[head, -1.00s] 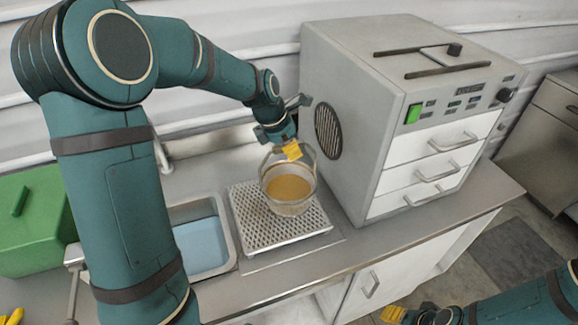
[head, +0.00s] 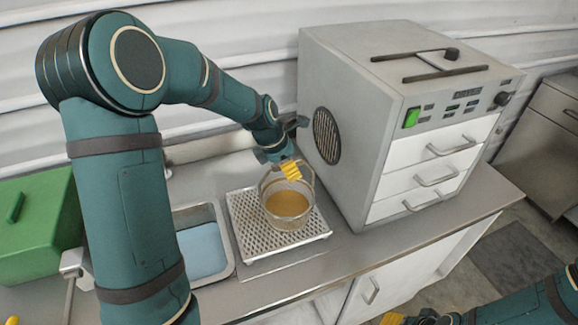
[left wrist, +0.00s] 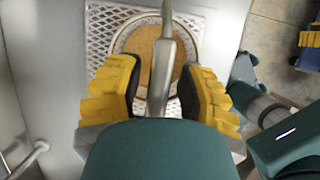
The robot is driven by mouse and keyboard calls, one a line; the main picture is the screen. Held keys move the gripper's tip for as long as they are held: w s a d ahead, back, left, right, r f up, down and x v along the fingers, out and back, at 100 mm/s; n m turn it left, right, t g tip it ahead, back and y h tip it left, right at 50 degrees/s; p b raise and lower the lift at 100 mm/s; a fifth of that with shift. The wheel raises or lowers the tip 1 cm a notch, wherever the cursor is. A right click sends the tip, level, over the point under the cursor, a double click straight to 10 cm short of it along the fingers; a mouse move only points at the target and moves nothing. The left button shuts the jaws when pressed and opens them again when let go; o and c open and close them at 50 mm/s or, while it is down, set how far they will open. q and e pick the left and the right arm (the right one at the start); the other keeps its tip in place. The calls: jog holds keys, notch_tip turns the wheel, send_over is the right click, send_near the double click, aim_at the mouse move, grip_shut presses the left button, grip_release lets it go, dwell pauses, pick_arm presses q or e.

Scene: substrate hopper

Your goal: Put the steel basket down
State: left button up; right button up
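The steel basket (head: 289,222), filled with brown material, stands upright on the perforated steel tray (head: 243,232). Its handle arches up over it. My left gripper (head: 289,172) is above the basket at the handle. In the left wrist view, the handle (left wrist: 161,75) passes between the yellow fingers of my left gripper (left wrist: 158,92), with small gaps on both sides, so the fingers are open around it. They hide part of the handle and the basket (left wrist: 122,40). My right gripper (head: 392,319) is cut off at the bottom edge of the head view, far from the basket.
A grey cabinet (head: 345,90) with white drawers stands close right of the tray. Left of the tray is a sunken basin (head: 228,262) with a blue bottom. A green box (head: 40,225) is at the far left. The counter's front strip (head: 345,262) is clear.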

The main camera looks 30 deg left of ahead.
pick_arm(q)
jog(key=shift+r, duration=0.15)
jog(key=p+v, duration=0.1)
jog(key=v, duration=1.1)
jog(key=shift+s, duration=0.1)
